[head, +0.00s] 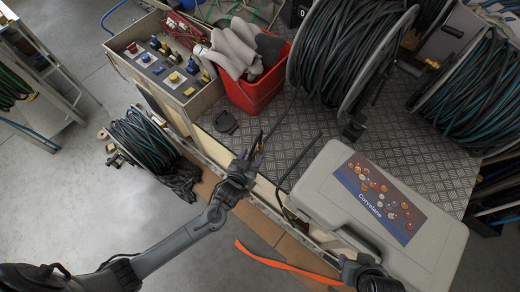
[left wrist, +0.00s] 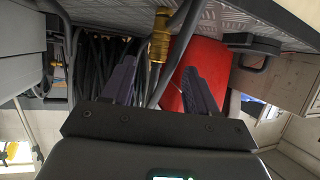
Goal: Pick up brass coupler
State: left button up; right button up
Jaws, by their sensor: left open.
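The brass coupler (left wrist: 159,40) shows in the left wrist view as a gold ribbed cylinder, joined to a dark hose. It lies between the lines of my left gripper's two fingers, close to the tips; I cannot tell if it touches them. My left gripper (left wrist: 155,80) is open, with its fingers apart. In the head view my left gripper (head: 251,152) is over the near edge of the metal bench, and the coupler is too small and covered to make out clearly. My right gripper (head: 352,264) is at the bottom, beside the grey case; its jaws do not show clearly.
The tread-plate bench (head: 290,132) carries a grey case (head: 325,185) at right, a red bin (head: 268,92) with gloves, a box of connectors (head: 200,98) and large hose reels (head: 345,50). A hose coil (head: 143,140) stands on the floor at left. Bare plate lies mid-bench.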

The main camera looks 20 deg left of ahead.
aim_at(258, 147)
pick_arm(q)
jog(key=x, duration=0.4)
jog(key=shift+w+d+b, duration=0.1)
jog(key=shift+w+b, duration=0.1)
jog(key=shift+b, duration=0.15)
jog(key=shift+w+f, duration=0.25)
jog(key=shift+w, duration=0.4)
jog(key=b+x, duration=0.1)
jog(key=x, duration=0.3)
jog(key=shift+w+r, duration=0.1)
grip_shut()
